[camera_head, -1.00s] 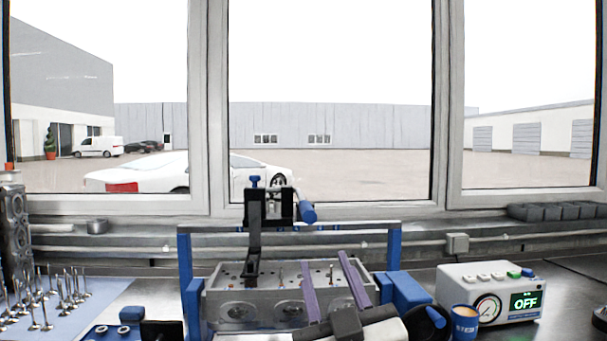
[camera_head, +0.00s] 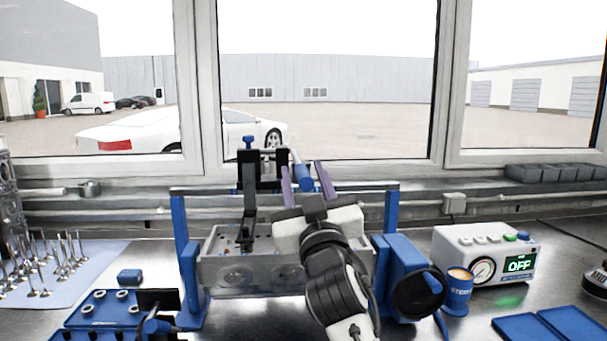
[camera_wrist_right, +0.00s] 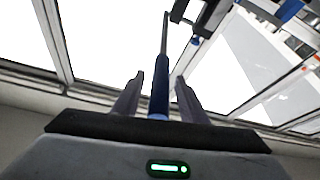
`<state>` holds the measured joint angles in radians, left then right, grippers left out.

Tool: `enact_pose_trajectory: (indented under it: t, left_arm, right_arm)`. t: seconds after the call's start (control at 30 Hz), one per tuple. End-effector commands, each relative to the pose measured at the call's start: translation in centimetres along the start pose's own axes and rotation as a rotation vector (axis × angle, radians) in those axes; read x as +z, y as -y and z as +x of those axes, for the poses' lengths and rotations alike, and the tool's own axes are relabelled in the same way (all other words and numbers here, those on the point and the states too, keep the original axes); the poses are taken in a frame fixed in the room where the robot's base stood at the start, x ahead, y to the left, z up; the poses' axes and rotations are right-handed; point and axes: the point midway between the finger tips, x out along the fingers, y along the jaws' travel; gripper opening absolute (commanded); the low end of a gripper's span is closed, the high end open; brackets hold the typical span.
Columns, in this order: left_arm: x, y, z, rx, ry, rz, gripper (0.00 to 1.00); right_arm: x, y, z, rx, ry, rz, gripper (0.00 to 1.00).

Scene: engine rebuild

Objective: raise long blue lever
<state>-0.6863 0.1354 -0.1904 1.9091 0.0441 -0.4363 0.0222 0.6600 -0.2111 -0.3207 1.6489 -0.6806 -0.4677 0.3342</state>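The long blue lever (camera_head: 302,177) is attached to the black bracket (camera_head: 250,185) above the engine block in the head view. It slants down toward me. In the right wrist view its blue handle (camera_wrist_right: 159,92) lies between my fingers, with a thin grey rod (camera_wrist_right: 165,35) beyond it. My right gripper (camera_head: 304,168) is open, with its purple fingers on either side of the handle. The right wrist view shows gaps between the handle and both fingers (camera_wrist_right: 159,97). My left gripper is not in view.
The grey engine block (camera_head: 228,270) sits in a blue frame (camera_head: 187,260) below the lever. A white gauge box (camera_head: 455,262) reading OFF and a blue cup (camera_head: 457,298) stand right. A blue tray (camera_head: 100,318) and several valves (camera_head: 45,265) are left. Windows stand behind.

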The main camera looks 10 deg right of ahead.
Motion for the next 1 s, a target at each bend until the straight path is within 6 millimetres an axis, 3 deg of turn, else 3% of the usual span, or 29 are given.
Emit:
enact_pose_trajectory:
  t: [0.23, 0.47, 1.0]
  left_arm:
    - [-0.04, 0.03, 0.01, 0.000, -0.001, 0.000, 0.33]
    - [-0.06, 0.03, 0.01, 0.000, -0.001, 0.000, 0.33]
    - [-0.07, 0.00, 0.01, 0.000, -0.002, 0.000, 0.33]
  right_arm:
    - [0.02, 0.01, 0.05, 0.000, 0.000, 0.000, 0.37]
    - [0.03, 0.02, 0.02, 0.000, 0.001, 0.000, 0.00]
    - [0.07, 0.02, 0.01, 0.000, 0.001, 0.000, 0.00]
